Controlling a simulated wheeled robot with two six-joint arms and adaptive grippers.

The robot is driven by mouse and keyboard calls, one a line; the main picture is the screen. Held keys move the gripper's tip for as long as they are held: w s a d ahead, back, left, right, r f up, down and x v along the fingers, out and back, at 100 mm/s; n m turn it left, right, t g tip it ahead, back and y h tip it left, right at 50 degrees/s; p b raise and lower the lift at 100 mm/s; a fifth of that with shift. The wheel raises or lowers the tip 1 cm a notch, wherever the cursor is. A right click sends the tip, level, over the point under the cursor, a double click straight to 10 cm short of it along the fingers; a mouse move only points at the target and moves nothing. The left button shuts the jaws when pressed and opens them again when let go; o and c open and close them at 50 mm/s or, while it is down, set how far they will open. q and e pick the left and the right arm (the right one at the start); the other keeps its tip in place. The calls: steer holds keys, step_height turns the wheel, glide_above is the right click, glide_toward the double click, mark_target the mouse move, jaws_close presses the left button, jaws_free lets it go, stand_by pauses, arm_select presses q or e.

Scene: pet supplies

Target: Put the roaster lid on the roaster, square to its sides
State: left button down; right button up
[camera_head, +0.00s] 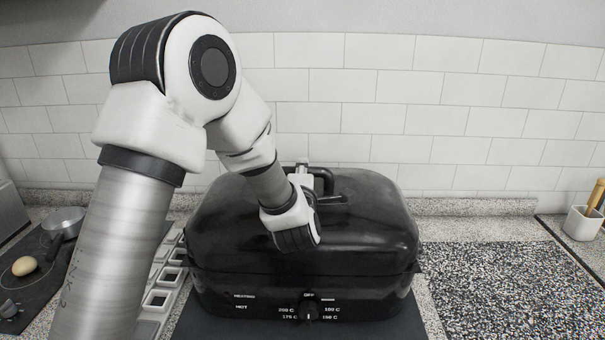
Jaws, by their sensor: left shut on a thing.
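The black roaster (345,297) stands on a dark mat, with its dial and white markings facing me. The glossy black roaster lid (375,225) covers its top. Its lower edge follows the roaster's rim closely, and its sides look about parallel to the roaster's. I cannot tell whether a thin gap remains along the seam. My left gripper (316,188) is shut on the lid's black handle at the top. The wrist hides part of the handle and the lid's middle. My right gripper is not in view.
A speckled dark board (505,292) lies right of the roaster. A white holder (582,222) with a wooden-handled tool stands at far right. At left are a small pot (64,221), an egg-like object (24,266) and a pale rack (160,297). A tiled wall stands behind.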

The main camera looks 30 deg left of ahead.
arm_select(q)
steer(key=shift+b, duration=0.45)
stand_by(0.6)
steer(key=c, duration=0.9)
jaws_free()
steer(key=shift+s+d+f, duration=0.25)
steer(key=shift+s+d, duration=0.15)
steer(key=shift+s, duration=0.15)
steer(key=v, duration=1.1)
steer(key=shift+r, duration=0.15)
steer(key=shift+a, duration=0.1)
